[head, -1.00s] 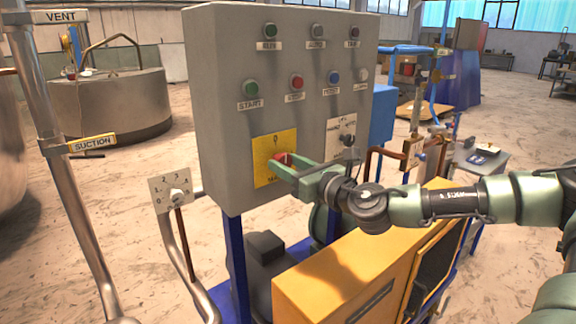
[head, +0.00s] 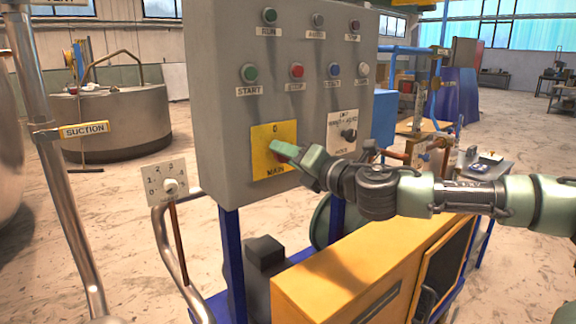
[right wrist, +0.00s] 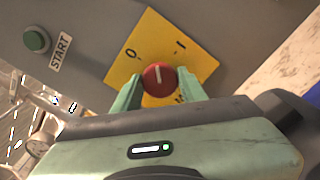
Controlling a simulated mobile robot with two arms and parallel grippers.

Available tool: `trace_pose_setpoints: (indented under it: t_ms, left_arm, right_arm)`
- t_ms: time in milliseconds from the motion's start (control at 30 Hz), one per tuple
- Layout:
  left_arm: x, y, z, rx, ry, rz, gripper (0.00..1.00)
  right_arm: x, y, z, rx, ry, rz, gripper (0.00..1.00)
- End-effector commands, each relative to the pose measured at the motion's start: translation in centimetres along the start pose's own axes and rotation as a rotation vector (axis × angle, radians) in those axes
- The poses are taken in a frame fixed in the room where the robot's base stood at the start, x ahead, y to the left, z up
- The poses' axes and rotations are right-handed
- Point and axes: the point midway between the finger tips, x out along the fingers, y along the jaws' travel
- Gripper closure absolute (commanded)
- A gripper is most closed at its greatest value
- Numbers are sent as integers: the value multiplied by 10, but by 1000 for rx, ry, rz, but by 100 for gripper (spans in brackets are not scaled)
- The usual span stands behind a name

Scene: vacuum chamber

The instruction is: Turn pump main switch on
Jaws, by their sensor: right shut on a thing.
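The pump main switch is a red round knob (right wrist: 159,78) on a yellow plate (head: 262,135) marked 0, I and MAIN, low on the grey control box (head: 225,100). In the right wrist view the knob's white mark points between the 0 and the I. My right gripper (head: 285,153) is shut on the knob, with one green finger on each side of it in the right wrist view (right wrist: 156,90). In the head view the fingers hide most of the knob. My left gripper is not in view.
A black selector knob (head: 348,134) sits right of the yellow plate. Several push buttons, among them the green START button (head: 249,73), are above. A yellow housing (head: 330,285) stands below my right arm. A lever plate (head: 165,184) is at the left.

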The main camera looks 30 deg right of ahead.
Motion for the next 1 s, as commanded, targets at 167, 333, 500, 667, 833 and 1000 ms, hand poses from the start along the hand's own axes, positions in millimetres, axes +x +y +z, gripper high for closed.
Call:
trace_pose_setpoints:
  t_ms: [167,333,500,667,833,1000]
  left_arm:
    - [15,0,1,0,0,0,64]
    - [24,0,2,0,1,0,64]
    - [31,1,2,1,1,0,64]
    - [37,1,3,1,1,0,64]
    - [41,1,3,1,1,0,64]
    - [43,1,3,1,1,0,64]
  right_arm:
    - [0,-2,-3,170,2,0,99]
    - [0,-2,-3,332,1,-1,99]
    - [0,-2,-2,483,1,-1,99]
    - [0,-2,-2,607,2,-1,99]
    - [0,-2,-2,705,2,-2,99]
    - [0,-1,-2,770,2,-2,99]
